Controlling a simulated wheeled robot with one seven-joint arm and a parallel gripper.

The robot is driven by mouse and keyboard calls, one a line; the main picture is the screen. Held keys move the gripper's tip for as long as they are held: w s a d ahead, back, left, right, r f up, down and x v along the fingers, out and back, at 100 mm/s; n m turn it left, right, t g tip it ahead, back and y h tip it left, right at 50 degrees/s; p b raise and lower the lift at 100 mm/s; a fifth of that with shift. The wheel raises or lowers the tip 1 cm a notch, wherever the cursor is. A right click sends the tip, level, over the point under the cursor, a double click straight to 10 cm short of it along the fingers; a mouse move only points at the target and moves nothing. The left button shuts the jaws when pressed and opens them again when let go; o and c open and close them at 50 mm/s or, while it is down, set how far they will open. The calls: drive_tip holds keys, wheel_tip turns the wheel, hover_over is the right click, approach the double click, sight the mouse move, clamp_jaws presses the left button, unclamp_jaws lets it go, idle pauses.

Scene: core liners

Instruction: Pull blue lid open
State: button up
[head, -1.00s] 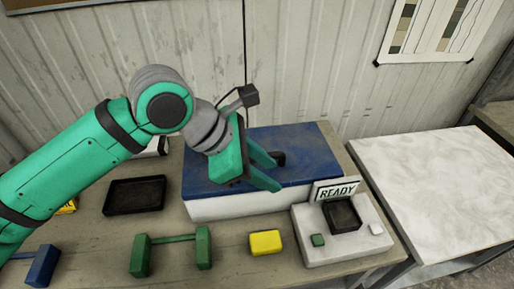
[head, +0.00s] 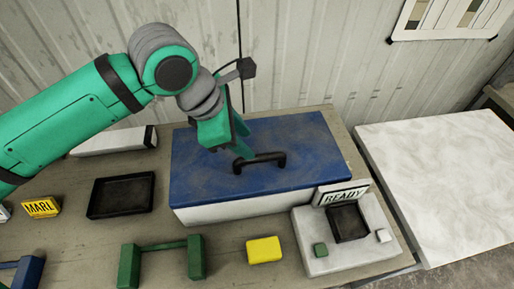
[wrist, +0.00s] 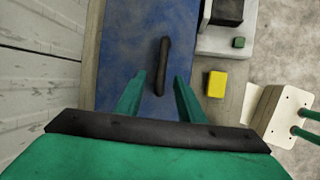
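The blue lid (head: 305,145) lies flat and closed on a white box (head: 235,206) in the middle of the bench; it also fills the middle of the wrist view (wrist: 128,45). A black bar handle (head: 260,162) stands on top of the lid, and in the wrist view the handle (wrist: 162,65) runs lengthwise ahead of the fingers. My gripper (head: 240,150) is above the lid at the handle's left part. In the wrist view my gripper (wrist: 158,88) has its two green fingers apart with nothing held between them. Whether the fingers straddle the handle is hard to tell.
A white device (head: 312,250) with a READY sign (head: 342,194) stands at the lid's front right. A yellow block (head: 264,250), a green handled piece (head: 162,250) and a black tray (head: 100,210) lie around the box. A pale table (head: 445,180) at right is clear.

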sight(258, 157)
drive_tip(key=x, duration=0.6)
drive_tip(key=shift+s+d+f, duration=0.1)
drive_tip(key=shift+s+f, duration=0.15)
drive_tip(key=shift+f, duration=0.2)
drive_tip(key=shift+w+d+f, duration=0.25)
drive_tip(key=shift+f, duration=0.4)
clamp_jaws()
